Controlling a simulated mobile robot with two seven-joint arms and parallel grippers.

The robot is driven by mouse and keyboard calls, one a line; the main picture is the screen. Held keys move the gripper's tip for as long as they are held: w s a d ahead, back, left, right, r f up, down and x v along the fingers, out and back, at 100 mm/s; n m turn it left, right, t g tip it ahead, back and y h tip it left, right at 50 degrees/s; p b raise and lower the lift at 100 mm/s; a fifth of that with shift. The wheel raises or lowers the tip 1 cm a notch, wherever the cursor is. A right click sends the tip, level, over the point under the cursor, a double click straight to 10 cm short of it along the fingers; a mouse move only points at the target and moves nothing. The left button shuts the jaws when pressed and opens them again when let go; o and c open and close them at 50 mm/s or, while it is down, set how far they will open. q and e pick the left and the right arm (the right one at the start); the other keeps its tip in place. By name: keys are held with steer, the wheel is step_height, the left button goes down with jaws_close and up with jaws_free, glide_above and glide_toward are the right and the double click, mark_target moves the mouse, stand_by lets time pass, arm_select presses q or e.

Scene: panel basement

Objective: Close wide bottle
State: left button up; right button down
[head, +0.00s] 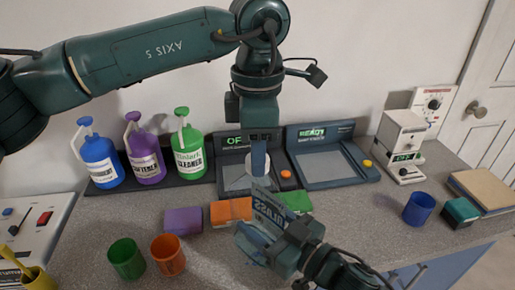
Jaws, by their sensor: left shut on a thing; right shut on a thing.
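My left gripper (260,138) points down from above, over the dark station with the "OF" display. It is shut on a small blue-grey piece (258,160), which may be a cap; its shape is partly hidden. My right gripper (272,238) is lower and nearer, and shut on a dark blue-grey labelled thing (268,212), probably the wide bottle. Its lettering is tilted and hard to read. The gripper hides much of it, so I cannot tell where its opening is. The two held things are close together in the picture; I cannot tell whether they touch.
Blue (98,160), purple (145,158) and green (189,152) cleaner bottles stand at the back left. Purple (183,221), orange (230,210) and green (296,201) blocks lie mid-counter. Green (126,260), orange (168,256) and blue (419,209) cups stand nearby. The counter right of centre is clear.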

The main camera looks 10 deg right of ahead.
arm_select(q)
steer(key=m, duration=1.2)
steer(key=o, duration=1.1)
steer(key=shift+o, duration=0.2)
step_height(320, 180, up, 12)
